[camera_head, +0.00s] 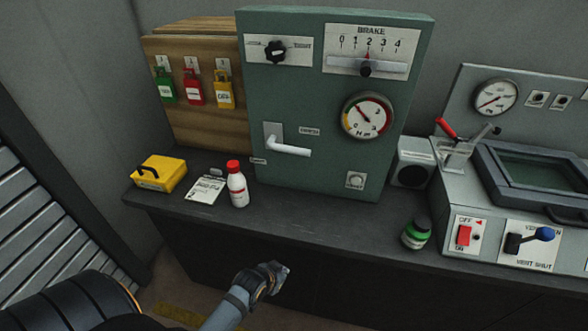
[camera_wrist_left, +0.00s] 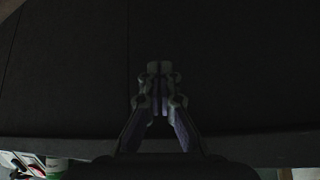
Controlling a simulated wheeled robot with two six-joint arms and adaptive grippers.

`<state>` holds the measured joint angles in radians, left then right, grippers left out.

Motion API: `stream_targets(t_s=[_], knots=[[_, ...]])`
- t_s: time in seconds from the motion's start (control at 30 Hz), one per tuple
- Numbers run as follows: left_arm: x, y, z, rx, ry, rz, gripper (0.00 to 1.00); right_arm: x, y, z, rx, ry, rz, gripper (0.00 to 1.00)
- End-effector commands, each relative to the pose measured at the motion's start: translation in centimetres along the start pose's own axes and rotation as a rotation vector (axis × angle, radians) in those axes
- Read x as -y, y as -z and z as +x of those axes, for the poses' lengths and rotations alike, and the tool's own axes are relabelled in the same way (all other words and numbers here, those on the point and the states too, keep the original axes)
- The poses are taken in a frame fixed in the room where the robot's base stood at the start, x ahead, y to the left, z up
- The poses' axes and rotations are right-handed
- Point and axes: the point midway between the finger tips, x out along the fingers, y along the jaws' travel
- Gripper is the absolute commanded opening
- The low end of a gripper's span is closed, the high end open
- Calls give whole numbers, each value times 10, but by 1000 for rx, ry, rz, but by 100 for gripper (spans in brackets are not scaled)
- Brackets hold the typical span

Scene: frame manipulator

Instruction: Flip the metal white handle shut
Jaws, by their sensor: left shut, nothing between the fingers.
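The white metal handle (camera_head: 288,147) is a lever on the front of the green cabinet (camera_head: 290,95). Its grip points to the right, about level, from a plate at its left end. My left gripper (camera_head: 283,271) is in front of and below the counter edge, well below the handle and apart from it. It is shut and empty. In the left wrist view the fingers (camera_wrist_left: 159,70) are together against a dark surface, and the handle is not visible there. My right gripper is not in view.
The dark counter (camera_head: 310,215) holds a yellow box (camera_head: 160,174), a card (camera_head: 206,188), a red-capped white bottle (camera_head: 238,187) and a green-banded dark jar (camera_head: 416,232). A grey machine with a blue-knobbed lever (camera_head: 543,234) stands at right. Open air lies between gripper and cabinet.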

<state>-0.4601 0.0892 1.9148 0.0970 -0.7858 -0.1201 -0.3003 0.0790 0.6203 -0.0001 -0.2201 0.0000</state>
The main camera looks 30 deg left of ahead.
Motion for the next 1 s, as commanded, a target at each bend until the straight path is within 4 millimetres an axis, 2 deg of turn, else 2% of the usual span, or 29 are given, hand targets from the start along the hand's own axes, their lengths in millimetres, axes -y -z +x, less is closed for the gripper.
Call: stream_targets(t_s=[0.03,0.1,0.27,0.43,0.53,0.7,0.83,1.0], knots=[[-2,20,-12,-42,-5,10,0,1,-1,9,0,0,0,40],[-5,44,-33,-86,-13,23,0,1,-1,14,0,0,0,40],[-12,87,-79,-174,-25,49,0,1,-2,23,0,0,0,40],[-12,142,-81,-431,-21,60,0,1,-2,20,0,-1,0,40],[-8,177,-90,-615,4,58,0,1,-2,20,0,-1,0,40],[13,232,-126,-977,113,24,0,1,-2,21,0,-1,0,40],[34,253,-159,-1200,230,-21,0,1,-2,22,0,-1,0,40],[54,258,-187,-1360,346,-67,0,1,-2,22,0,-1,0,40]])
